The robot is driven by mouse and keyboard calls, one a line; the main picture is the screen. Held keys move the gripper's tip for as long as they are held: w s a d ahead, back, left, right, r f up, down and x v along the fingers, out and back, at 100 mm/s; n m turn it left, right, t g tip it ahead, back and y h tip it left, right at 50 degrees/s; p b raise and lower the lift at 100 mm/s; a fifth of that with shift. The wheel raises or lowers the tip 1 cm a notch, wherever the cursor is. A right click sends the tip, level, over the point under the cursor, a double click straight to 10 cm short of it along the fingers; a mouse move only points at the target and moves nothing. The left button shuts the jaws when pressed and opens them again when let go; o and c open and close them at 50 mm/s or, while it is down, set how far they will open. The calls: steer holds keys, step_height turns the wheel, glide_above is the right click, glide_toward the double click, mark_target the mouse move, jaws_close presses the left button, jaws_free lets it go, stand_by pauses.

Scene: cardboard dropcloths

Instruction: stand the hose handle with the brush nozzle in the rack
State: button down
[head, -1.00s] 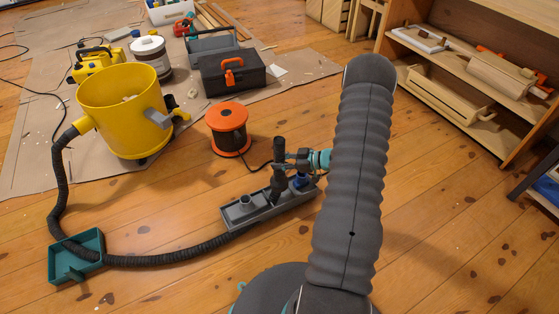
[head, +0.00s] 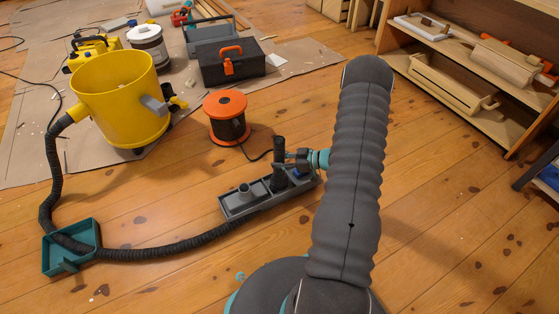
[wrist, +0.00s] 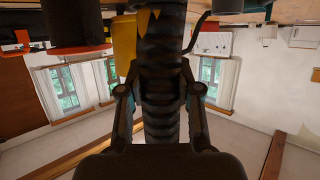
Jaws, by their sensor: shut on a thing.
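The dark hose handle (head: 279,148) stands about upright at the grey rack (head: 236,210) on the floor. Its lower end overlaps the rack's middle in the head view. The brush nozzle cannot be made out, so I cannot tell how deep it sits. My gripper (head: 288,158) comes from the right and is shut on the handle. In the wrist view a dark ribbed shaft (wrist: 160,120) lies between the two fingers. A black ribbed hose (head: 150,254) runs from the yellow bucket (head: 120,95) to the rack's front.
A teal tray (head: 88,234) lies under the hose at the left. A blue part (head: 300,173) shows at the rack's right end, partly behind my gripper. An orange cable reel (head: 227,118) stands behind the rack. Open floor lies in front.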

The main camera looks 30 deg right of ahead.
steer(key=c, duration=0.7)
jaws_free()
steer(key=v, duration=1.2)
